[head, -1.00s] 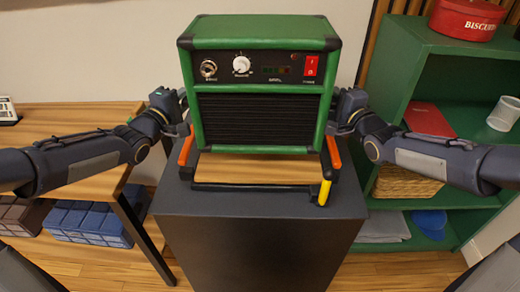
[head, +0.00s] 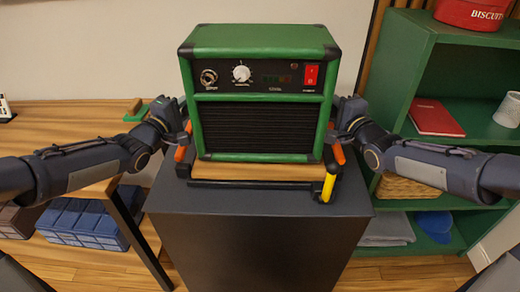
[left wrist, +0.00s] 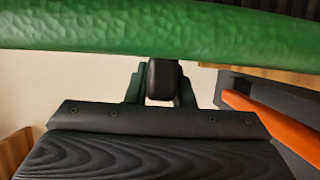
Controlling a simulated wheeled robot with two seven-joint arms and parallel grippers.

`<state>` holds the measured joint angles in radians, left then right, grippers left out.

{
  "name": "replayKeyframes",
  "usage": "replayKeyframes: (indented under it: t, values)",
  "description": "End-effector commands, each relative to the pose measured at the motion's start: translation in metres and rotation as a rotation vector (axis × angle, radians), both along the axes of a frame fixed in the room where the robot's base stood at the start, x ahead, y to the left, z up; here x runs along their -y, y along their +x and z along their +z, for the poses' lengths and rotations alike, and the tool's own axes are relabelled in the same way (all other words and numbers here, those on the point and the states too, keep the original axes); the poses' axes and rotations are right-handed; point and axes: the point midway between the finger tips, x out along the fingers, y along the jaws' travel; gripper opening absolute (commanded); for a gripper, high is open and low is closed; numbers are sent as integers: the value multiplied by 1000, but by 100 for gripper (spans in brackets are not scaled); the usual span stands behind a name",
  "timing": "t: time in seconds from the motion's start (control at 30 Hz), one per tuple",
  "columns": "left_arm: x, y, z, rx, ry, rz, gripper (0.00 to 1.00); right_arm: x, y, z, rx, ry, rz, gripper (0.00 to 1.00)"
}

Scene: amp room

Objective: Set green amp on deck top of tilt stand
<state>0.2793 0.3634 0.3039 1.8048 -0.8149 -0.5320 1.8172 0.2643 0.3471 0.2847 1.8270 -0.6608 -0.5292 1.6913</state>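The green amp (head: 262,36), with a black grille and knobs on its front, is upright over the tilt stand's wooden deck (head: 250,172). Its bottom edge is at or just above the deck; I cannot tell if they touch. The stand has orange side grips (head: 338,153) and a yellow-handled lever (head: 328,187). My left gripper (head: 184,123) and my right gripper (head: 337,122) are at the amp's two sides, fingertips partly hidden. In the left wrist view a dark block (left wrist: 164,80) sits between the fingers, below the amp's green edge (left wrist: 150,35).
The stand is on a dark pedestal (head: 255,240). A wooden table (head: 60,135) is at left, with blue bins (head: 95,222) below. A green shelf (head: 460,75) at right holds a red book (head: 435,117), a white cup (head: 508,110) and a red biscuit tin (head: 470,12).

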Motion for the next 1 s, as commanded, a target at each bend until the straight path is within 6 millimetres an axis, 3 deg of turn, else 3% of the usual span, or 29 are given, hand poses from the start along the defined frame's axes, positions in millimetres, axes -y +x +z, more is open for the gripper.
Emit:
replayKeyframes:
  t: [0.17,0.53,1.0]
  values:
    - [0,0,1,0,0,1,42,0,0,1,0,0,-1,42]
    - [-4,-7,1,0,-1,2,42,0,0,1,0,0,0,42]
    - [-43,-90,2,0,2,5,42,0,0,1,0,0,0,42]
